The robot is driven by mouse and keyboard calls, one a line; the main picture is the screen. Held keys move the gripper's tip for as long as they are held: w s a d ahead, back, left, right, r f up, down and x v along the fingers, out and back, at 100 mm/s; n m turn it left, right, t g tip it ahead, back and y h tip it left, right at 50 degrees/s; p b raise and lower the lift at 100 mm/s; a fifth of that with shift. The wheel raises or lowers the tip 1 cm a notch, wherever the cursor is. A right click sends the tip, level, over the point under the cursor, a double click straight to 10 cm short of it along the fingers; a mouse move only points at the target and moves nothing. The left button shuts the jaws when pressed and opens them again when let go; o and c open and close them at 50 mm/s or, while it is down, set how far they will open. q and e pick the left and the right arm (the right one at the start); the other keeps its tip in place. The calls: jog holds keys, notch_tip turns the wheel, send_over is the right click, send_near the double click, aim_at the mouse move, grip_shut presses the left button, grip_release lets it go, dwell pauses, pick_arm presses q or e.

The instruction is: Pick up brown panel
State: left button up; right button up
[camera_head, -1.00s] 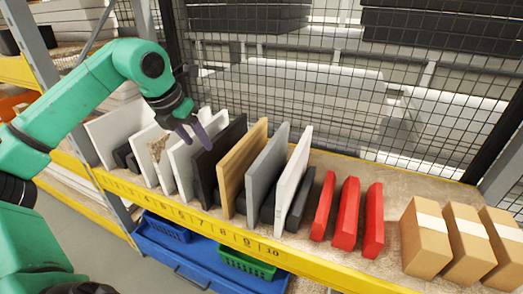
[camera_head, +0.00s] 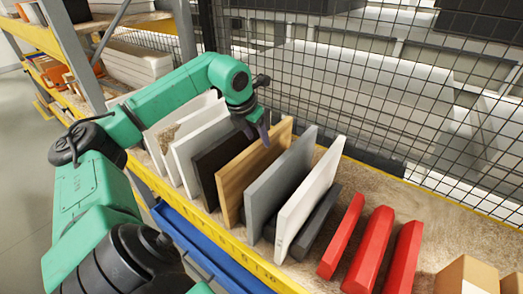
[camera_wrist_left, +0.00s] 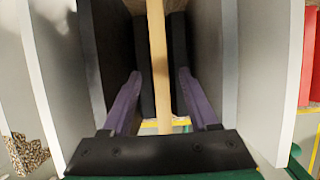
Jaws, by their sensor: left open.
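The brown, wood-coloured panel (camera_head: 248,172) stands upright in the row on the shelf, between a dark panel (camera_head: 216,165) and a grey panel (camera_head: 282,178). My left gripper (camera_head: 258,134) is open at the top edge of the brown panel. In the left wrist view the brown panel (camera_wrist_left: 158,45) shows as a thin upright strip between the two purple fingers of the left gripper (camera_wrist_left: 158,78), one finger on each side. Gaps show between the fingers and the panel, so it is not gripped. My right gripper is not in view.
A white panel (camera_head: 306,204) stands right of the grey one, and more light panels (camera_head: 186,160) stand to the left. Red blocks (camera_head: 369,248) and a cardboard box (camera_head: 467,276) are further right. A wire mesh (camera_head: 390,90) closes off the back.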

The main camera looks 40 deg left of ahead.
aim_at(259, 142)
pick_arm(q)
jog(key=p+x, duration=0.2)
jog(key=x, duration=0.1)
jog(key=shift+w+f, duration=0.1)
jog(key=shift+f, duration=0.55)
jog(key=shift+w, duration=0.1)
jog(key=shift+f, duration=0.1)
jog(key=shift+c, duration=0.9)
grip_shut()
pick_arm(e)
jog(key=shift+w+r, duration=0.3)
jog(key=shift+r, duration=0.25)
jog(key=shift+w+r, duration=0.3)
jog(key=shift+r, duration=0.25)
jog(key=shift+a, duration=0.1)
pick_arm(q)
jog(key=shift+w+a, duration=0.1)
